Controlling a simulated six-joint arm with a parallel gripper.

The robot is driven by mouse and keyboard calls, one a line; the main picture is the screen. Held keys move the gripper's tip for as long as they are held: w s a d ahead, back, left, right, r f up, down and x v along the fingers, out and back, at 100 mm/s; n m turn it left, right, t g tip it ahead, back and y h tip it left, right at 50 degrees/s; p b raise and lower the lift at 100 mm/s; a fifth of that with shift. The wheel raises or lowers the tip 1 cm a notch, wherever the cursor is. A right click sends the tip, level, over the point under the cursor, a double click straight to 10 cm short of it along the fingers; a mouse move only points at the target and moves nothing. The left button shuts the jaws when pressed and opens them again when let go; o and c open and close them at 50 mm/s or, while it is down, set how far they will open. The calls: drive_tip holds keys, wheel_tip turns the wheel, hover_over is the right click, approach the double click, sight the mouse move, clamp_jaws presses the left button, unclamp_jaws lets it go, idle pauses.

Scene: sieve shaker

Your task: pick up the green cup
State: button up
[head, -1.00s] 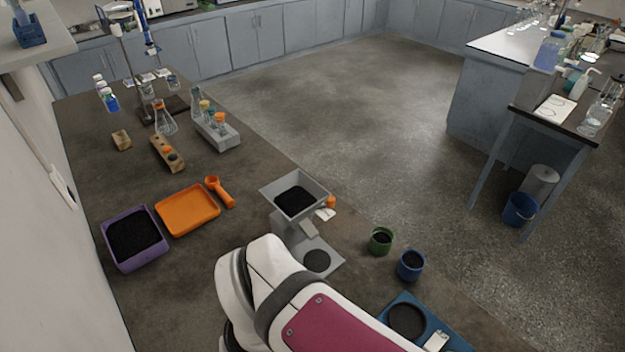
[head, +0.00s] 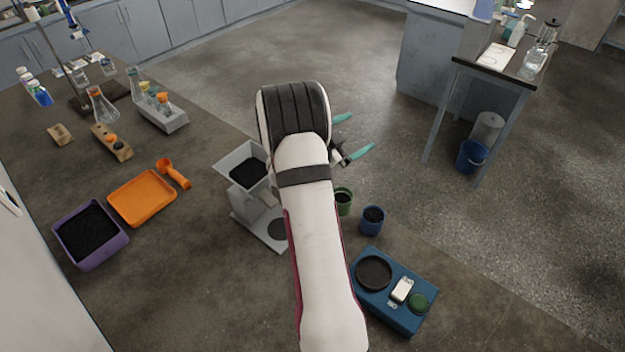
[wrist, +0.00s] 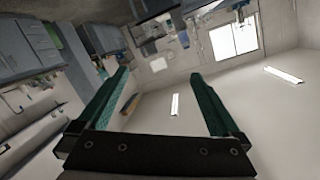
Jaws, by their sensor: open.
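The green cup (head: 343,200) stands upright on the table in the head view, with dark granular material inside. My arm partly covers its left side. The blue cup (head: 372,219) stands just to its right, also with dark contents. My gripper (head: 357,135) is open and empty, with teal fingers pointing right, and appears higher in the head view than the cup. In the wrist view the two green fingers (wrist: 165,95) are spread wide with nothing between them. The wrist view shows walls and ceiling lights, not the cup.
A grey hopper stand (head: 240,178) with dark material is just left of my arm. A blue shaker base (head: 412,311) is in front right. An orange tray (head: 142,211), an orange scoop (head: 172,174) and a purple tray (head: 119,244) lie left. Glassware stands behind.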

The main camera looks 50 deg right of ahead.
drive_tip(key=a+f+n+t+y, duration=0.1)
drive_tip(key=a+f+n, duration=0.15)
drive_tip(key=a, duration=0.35)
drive_tip(key=a+f+n+y, duration=0.1)
drive_tip(key=a+f+n, duration=0.1)
drive_tip(key=a+f, duration=0.3)
drive_tip(key=n+y, duration=0.1)
drive_tip(key=n, duration=0.1)
approach(347, 194)
drive_tip(key=shift+y, duration=0.3)
drive_tip(key=x, duration=1)
drive_tip(key=shift+d+r, duration=0.1)
drive_tip(key=shift+d, duration=0.15)
clamp_jaws()
drive_tip(key=r, duration=0.4)
drive_tip(key=shift+s+r, duration=0.4)
drive_tip(key=s+r, duration=0.6)
drive_tip(key=s, duration=0.4)
drive_tip(key=w+f, duration=0.2)
drive_tip(key=w, duration=0.1)
drive_tip(key=w+f, duration=0.2)
drive_tip(key=w, duration=0.2)
drive_tip(key=w+f, duration=0.2)
drive_tip(key=w, duration=0.1)
drive_tip(key=shift+w+f, duration=0.15)
drive_tip(key=shift+w, duration=0.15)
wheel_tip(347, 194, down, 4)
drive_tip(key=shift+w+f, duration=0.1)
drive_tip(key=shift+w, duration=0.05)
